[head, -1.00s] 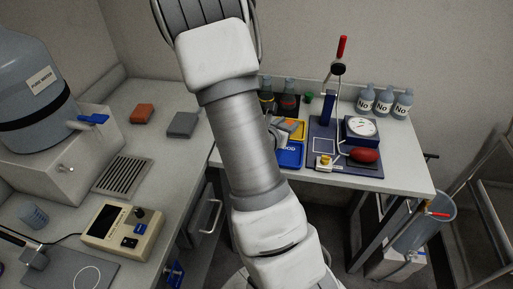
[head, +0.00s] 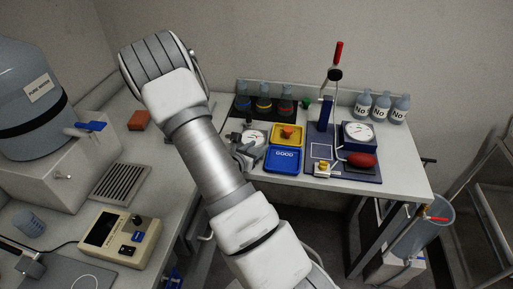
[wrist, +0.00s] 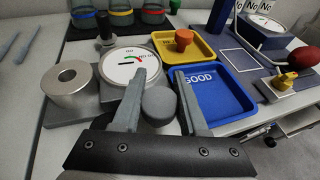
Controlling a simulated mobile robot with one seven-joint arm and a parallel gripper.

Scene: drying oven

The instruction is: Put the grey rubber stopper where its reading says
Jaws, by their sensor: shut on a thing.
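My gripper (wrist: 160,82) is shut on the grey rubber stopper (wrist: 158,103), which sits between the fingers in the wrist view. In the head view my gripper (head: 243,156) is left of the trays, and the stopper cannot be made out. A round dial gauge (wrist: 125,65) with green and red marks lies just beyond the left finger; I cannot read its needle surely. The blue tray marked GOOD (wrist: 218,102) is empty, to the right of the fingers. The yellow tray (wrist: 208,50) behind it holds an orange stopper (wrist: 184,40); its label is partly hidden.
A metal cylinder with a hole (wrist: 74,80) stands left of the dial. Several banded flasks (head: 263,101) stand behind on a black mat. A blue board with a post (head: 326,115), a second dial (head: 358,134) and a red bulb (head: 361,160) are to the right.

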